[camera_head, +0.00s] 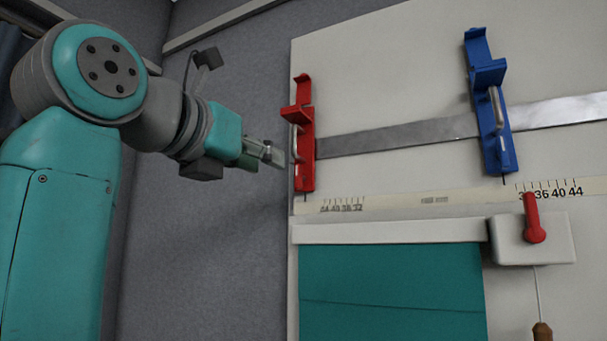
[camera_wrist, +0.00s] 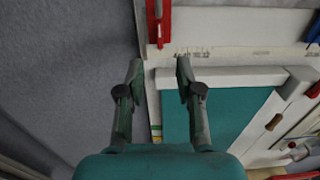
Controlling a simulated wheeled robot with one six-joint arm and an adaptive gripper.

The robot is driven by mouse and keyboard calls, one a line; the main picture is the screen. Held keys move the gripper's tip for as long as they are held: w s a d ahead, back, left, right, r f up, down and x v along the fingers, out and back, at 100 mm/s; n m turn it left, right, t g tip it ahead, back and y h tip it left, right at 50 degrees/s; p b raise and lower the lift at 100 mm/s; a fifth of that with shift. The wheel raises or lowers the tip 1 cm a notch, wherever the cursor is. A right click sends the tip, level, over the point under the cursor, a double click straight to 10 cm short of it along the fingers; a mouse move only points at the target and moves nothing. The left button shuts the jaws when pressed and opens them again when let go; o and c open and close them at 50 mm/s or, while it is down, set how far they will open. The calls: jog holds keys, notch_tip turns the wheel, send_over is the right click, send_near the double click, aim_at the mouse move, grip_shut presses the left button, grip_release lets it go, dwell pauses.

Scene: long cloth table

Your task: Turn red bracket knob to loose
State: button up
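The red bracket (camera_head: 306,150) sits upright at the left end of a grey metal rail on a pale board. A pale knob-like part shows faintly on its left side; its setting cannot be read. My gripper (camera_head: 272,154) is just left of the red bracket in the head view; whether it touches cannot be told there. In the wrist view my gripper (camera_wrist: 158,72) has its two fingers spread with nothing held between them. The lower end of the red bracket (camera_wrist: 158,22) shows beyond the fingertips at the top, with its knob not clearly visible.
A blue bracket (camera_head: 496,135) is farther right on the rail (camera_head: 405,135). A scale strip (camera_head: 400,201) runs below. A teal panel (camera_head: 390,290) and a white box with a red lever (camera_head: 533,222) are lower. A grey wall is left of the board.

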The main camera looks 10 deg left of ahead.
aim_at(297, 174)
jog(key=x, duration=1)
jog(key=shift+w+r, duration=0.2)
jog(key=shift+w, duration=0.2)
grip_shut()
